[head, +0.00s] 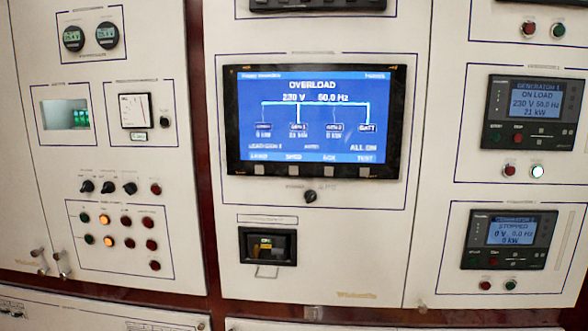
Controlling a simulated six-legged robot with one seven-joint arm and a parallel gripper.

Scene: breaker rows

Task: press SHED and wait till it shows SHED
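A large black-framed screen (315,120) is set in the middle white panel. Its blue display reads OVERLOAD, 230 V, 50.0 Hz, with ALL ON at the lower right. Along its bottom edge are soft-key labels; the second from the left reads SHED (294,157). A small grey button (294,170) sits on the bezel right below that label. Other grey buttons stand in the same row on both sides of it. Nothing covers the screen or the buttons. My gripper is not in view.
A black knob (310,196) sits just below the screen. Generator displays (535,110) (509,240) are on the right panel, reading ON LOAD and STOPPED. The left panel has knobs (108,187) and lamps, some lit orange (105,219).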

